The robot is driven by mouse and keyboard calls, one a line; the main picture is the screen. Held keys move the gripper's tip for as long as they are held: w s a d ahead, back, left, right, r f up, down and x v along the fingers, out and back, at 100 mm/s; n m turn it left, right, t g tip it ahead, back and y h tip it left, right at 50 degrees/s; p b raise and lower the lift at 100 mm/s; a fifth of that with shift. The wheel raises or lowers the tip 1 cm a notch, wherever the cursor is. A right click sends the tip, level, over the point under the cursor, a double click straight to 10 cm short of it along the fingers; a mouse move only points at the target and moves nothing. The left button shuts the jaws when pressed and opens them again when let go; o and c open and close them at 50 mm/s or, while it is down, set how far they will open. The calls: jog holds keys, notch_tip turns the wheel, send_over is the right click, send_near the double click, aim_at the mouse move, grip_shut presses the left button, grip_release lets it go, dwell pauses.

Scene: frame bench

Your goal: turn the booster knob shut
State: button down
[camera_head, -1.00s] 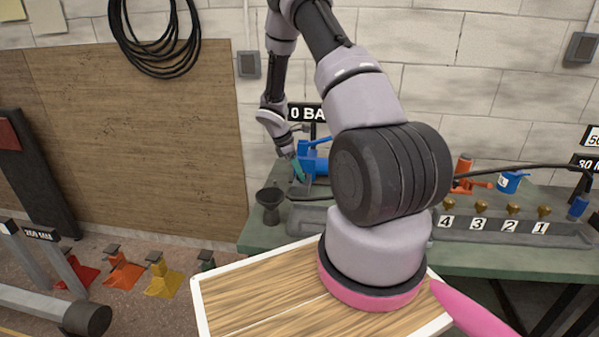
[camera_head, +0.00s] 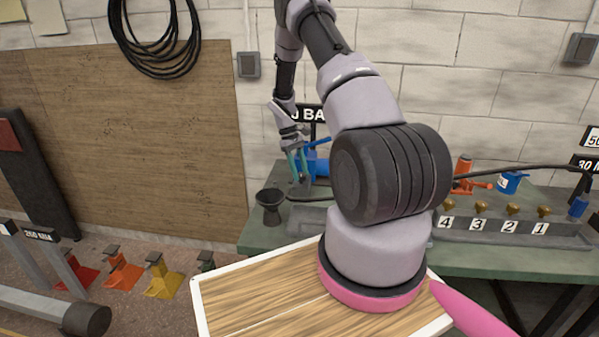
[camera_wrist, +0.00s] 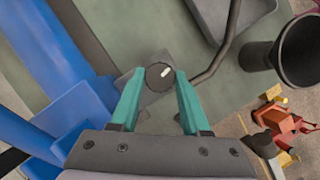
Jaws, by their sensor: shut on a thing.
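The booster knob (camera_wrist: 160,76) is a dark round knob with a white mark, on a grey block beside the blue booster body (camera_wrist: 60,75). The white mark lies tilted from upper left to lower right in the wrist view. My gripper (camera_wrist: 159,80) has teal fingers, one on each side of the knob, shut on it. In the head view my gripper (camera_head: 297,164) points down at the blue booster (camera_head: 318,166) at the back of the bench. The knob itself is too small and hidden to make out there.
A black funnel cup (camera_head: 270,205) stands left of the booster, and it also shows in the wrist view (camera_wrist: 299,52). A dark hose (camera_wrist: 214,65) runs close beside the knob. A grey tray (camera_head: 560,232) with numbered brass fittings lies along the bench (camera_head: 262,236).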

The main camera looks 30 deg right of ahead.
jog(key=shift+m+y, duration=0.5)
jog(key=shift+m, duration=0.7)
jog(key=shift+d, duration=0.1)
jog(key=shift+c, duration=1.9)
grip_release()
jog(key=v, duration=1.1)
jog(key=shift+f, duration=0.1)
